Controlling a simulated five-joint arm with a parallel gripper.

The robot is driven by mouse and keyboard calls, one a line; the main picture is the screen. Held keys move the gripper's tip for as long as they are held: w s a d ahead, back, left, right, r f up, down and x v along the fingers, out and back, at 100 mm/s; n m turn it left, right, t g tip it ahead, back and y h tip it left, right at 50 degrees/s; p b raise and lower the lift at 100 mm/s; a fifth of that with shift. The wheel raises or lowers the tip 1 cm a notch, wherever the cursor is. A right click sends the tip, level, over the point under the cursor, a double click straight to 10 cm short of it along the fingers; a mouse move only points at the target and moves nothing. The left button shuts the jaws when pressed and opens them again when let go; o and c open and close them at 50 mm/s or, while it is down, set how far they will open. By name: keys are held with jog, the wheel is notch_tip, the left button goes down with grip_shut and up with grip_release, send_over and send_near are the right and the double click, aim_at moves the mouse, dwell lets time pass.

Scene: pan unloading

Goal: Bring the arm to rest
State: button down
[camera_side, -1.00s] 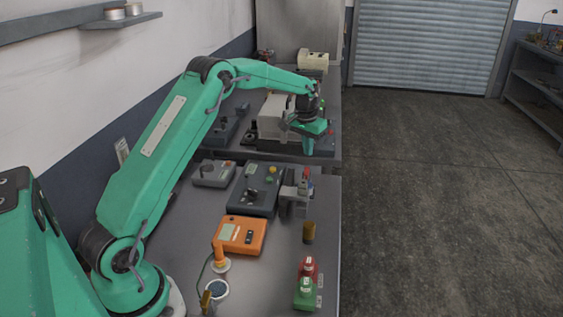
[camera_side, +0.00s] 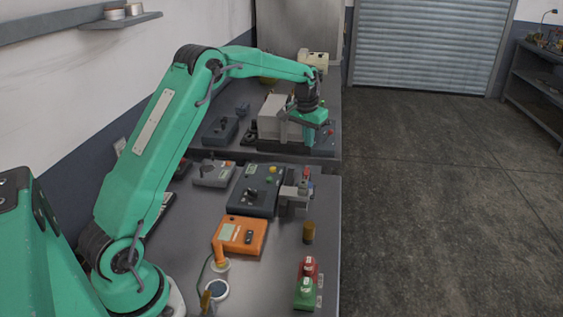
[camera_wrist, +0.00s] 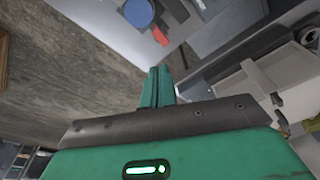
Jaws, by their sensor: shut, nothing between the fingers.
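My gripper (camera_side: 309,145) is over the far bench, to the right of a grey and beige machine (camera_side: 272,118). In the side view its green fingers point down and partly cover the bench's right end. In the wrist view the two green fingers of my gripper (camera_wrist: 157,86) lie together, with nothing between them. I cannot tell how far the fingertips are above the bench.
On the near bench (camera_side: 275,290) stand an orange box (camera_side: 240,235), a dark control box (camera_side: 254,190), and red (camera_side: 309,266) and green (camera_side: 305,293) items. The wrist view shows a blue disc (camera_wrist: 139,12) and a red piece (camera_wrist: 160,36). The floor (camera_side: 450,210) at right is clear.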

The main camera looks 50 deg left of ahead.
jog(key=s+d+r+m+t, duration=0.1)
jog(key=s+d+r+t, duration=0.1)
jog(key=s+d+r, duration=1.05)
jog(key=s+d+f+m, duration=0.1)
jog(key=s+d, duration=0.1)
jog(key=s, duration=0.9)
jog(key=s+d+f+t, duration=0.1)
jog(key=s+d, duration=0.1)
jog(key=s, duration=0.9)
jog(key=shift+s+d+m+t+h, duration=0.3)
jog(key=shift+m, duration=0.1)
jog(key=c, duration=2.1)
grip_release()
jog(key=shift+f, duration=0.1)
